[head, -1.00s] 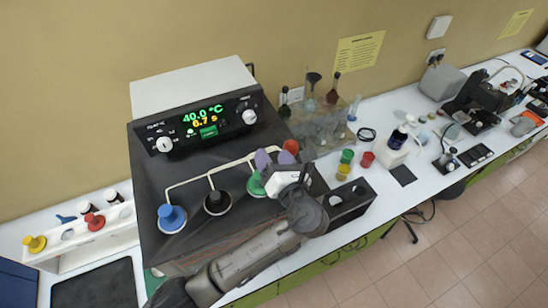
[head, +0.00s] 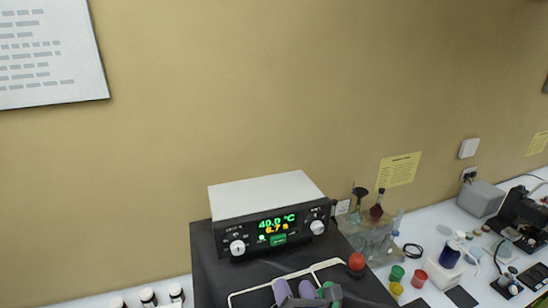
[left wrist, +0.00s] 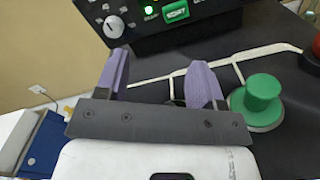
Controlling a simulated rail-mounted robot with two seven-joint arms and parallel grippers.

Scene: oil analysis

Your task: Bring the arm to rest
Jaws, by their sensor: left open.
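My left gripper (head: 294,286) is low in the head view, over the black top of the heated bath (head: 212,268). Its two purple fingers are open, and the left wrist view (left wrist: 158,70) shows a wide gap with nothing gripped. A green stopper (left wrist: 263,100) stands in the bath top just right of the fingers, and it also shows in the head view (head: 329,291). A small dark part behind the right finger is mostly hidden. My right gripper is not in view.
The bath's control unit (head: 278,230) reads 40.0 °C. A red stopper (head: 356,261) sits right of the green one. Glassware (head: 372,238), small coloured cups (head: 397,272) and bottles (head: 149,296) stand on the white bench.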

